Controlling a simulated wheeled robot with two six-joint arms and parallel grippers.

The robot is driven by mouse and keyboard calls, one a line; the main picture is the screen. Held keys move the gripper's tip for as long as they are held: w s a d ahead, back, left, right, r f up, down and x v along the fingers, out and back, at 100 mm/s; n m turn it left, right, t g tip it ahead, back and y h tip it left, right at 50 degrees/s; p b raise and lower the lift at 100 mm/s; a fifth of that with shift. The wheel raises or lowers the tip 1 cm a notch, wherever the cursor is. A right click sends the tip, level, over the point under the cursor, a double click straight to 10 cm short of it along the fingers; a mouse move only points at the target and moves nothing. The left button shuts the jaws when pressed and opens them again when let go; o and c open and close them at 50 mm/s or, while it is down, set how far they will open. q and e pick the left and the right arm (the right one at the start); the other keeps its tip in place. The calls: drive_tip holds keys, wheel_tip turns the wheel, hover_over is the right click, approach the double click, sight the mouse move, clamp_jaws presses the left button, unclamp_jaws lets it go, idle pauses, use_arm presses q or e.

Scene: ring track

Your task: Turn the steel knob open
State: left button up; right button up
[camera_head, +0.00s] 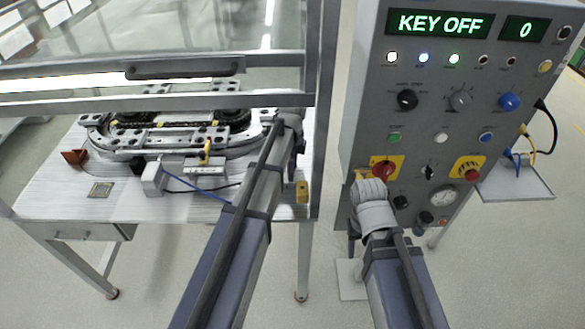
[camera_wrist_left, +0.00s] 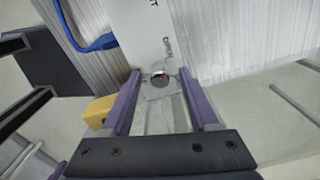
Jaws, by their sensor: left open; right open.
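The steel knob (camera_head: 460,101) is a grey round knob on the control panel, between a black knob (camera_head: 407,100) and a blue knob (camera_head: 509,102). My left gripper (camera_wrist_left: 160,77) is open in the left wrist view, with a small round dark fitting on a pale plate beyond its fingertips. In the head view my left arm ends over the table's right side, apart from the steel knob. My right arm's wrist (camera_head: 374,205) is low in front of the panel, below the steel knob. Its fingers are mostly hidden.
A red stop button (camera_head: 383,168) is close above my right wrist. A metal frame post (camera_head: 322,110) stands between table and panel. A yellow block (camera_head: 302,192) is near the table edge.

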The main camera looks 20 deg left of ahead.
drive_tip(key=shift+r, duration=0.1)
use_arm(q)
wheel_tip(320, 180, up, 8)
drive_tip(key=p, duration=0.8)
use_arm(e)
wheel_tip(320, 180, up, 8)
use_arm(q)
drive_tip(key=shift+f, duration=0.15)
use_arm(e)
drive_tip(key=shift+f, duration=0.2)
